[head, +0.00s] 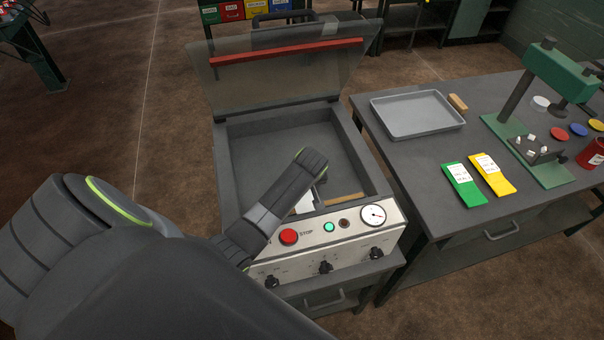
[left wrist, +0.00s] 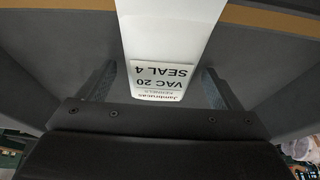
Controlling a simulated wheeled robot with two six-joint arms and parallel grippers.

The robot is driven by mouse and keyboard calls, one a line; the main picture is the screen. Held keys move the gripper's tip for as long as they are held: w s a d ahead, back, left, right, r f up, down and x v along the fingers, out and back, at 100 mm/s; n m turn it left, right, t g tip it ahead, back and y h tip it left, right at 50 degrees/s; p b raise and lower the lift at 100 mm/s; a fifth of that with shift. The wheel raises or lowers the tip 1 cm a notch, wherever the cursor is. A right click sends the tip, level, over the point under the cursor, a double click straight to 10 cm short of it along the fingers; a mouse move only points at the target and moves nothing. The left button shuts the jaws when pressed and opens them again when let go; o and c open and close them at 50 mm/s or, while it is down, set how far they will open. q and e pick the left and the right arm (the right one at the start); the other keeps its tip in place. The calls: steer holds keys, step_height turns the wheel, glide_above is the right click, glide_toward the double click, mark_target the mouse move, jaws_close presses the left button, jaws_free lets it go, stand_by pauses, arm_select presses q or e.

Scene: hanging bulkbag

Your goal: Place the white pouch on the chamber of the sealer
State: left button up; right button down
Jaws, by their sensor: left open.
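The sealer (head: 223,170) stands in the middle of the head view with its clear lid raised and its chamber (head: 265,150) open. The white pouch (head: 305,203) shows only in part at the chamber's front, mostly hidden by my left arm. In the left wrist view the pouch (left wrist: 172,35) lies across the brown seal strip (left wrist: 260,18), its label upside down, reading VAC 20, SEAL 4. My left gripper (left wrist: 155,85) is open, with one finger on each side of the pouch's labelled end and visible gaps beside it. My right gripper is not in view.
The sealer's front panel (head: 335,233) has a red stop button, a gauge and knobs. On the right table are a grey tray (head: 418,113), green (head: 464,184) and yellow (head: 492,174) packets, and a green press (head: 560,75). The raised lid (head: 285,75) stands behind the chamber.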

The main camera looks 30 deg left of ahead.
mark_target(306, 200)
arm_select(q)
steer(key=b+v, duration=0.1)
steer(key=v, duration=1.1)
steer(key=shift+r, duration=0.2)
steer(key=shift+s+f, duration=0.1)
